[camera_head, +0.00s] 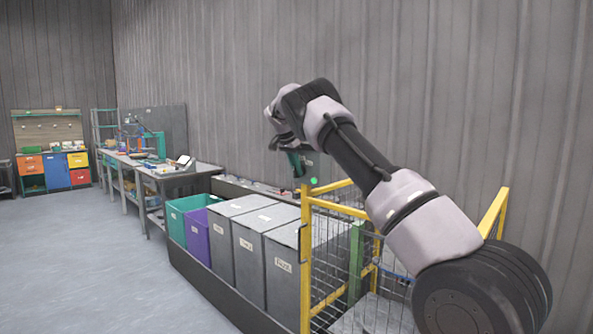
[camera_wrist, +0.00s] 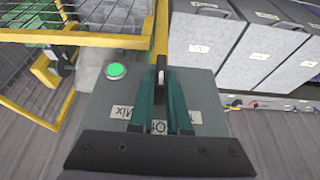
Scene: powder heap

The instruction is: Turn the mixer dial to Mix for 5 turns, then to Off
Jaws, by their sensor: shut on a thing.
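The mixer's grey control panel (camera_wrist: 205,90) fills the middle of the wrist view. My gripper (camera_wrist: 161,82) reaches down to it with its teal fingers close together. They are shut on the dial (camera_wrist: 161,64), a dark, narrow knob with only its end showing between the fingertips. An upside-down MIX label (camera_wrist: 127,112) lies left of the fingers. A middle label (camera_wrist: 158,127) shows partly between them, and a label at right is mostly covered. A green button (camera_wrist: 116,70) is on the panel at left. In the head view my gripper (camera_head: 300,165) hides most of the panel.
A yellow-framed wire cage (camera_head: 305,250) stands below my arm. Grey bins (camera_head: 235,250) with labels, a purple bin (camera_head: 196,235) and a teal bin (camera_head: 178,220) stand left of it. Workbenches line the wall farther back. The floor (camera_head: 90,270) at left is clear.

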